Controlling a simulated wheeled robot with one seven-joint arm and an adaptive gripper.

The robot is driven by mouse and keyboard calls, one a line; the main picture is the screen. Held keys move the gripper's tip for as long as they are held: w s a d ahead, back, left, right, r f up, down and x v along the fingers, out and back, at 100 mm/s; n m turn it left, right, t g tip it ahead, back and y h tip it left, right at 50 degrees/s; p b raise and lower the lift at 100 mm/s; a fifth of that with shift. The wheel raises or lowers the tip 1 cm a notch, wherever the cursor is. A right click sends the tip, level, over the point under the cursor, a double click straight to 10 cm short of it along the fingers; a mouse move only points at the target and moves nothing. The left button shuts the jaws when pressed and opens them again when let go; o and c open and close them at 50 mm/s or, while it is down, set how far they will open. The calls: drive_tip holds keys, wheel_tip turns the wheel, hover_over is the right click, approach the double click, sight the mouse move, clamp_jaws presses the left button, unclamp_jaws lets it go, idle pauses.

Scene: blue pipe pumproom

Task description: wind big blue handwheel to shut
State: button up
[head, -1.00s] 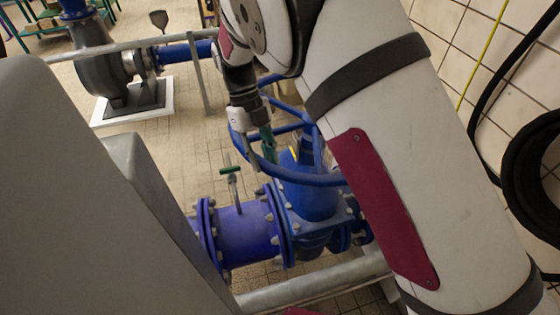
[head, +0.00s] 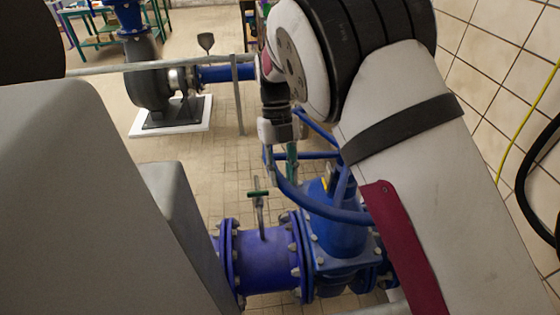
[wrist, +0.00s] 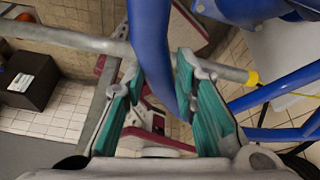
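The big blue handwheel (head: 330,210) sits level on top of a blue valve (head: 338,240) in the head view; my arm hides its right part. My gripper (head: 280,178) points down at the left part of its rim. In the wrist view the rim (wrist: 152,55) runs between the teal fingers of my gripper (wrist: 160,75). The fingers stand apart, with some gap beside the rim, closer on the right. I cannot tell whether either finger touches it. Spokes of the wheel (wrist: 275,90) show at the right of the wrist view.
A small green-handled valve (head: 258,196) stands on the blue pipe (head: 262,262) left of the wheel. A grey rail (head: 160,65) runs behind, before a pump (head: 150,85). A tiled wall (head: 490,60) with a black hose (head: 543,185) is close at right.

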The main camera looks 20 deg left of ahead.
drive_tip(key=o, duration=0.3)
drive_tip(key=shift+s+a+f, duration=0.15)
drive_tip(key=shift+a+f, duration=0.05)
drive_tip(key=shift+a, duration=0.05)
drive_tip(key=shift+o, duration=0.2)
drive_tip(key=shift+w, duration=0.25)
drive_tip(key=v, duration=1.2)
drive_tip(key=shift+s, duration=0.2)
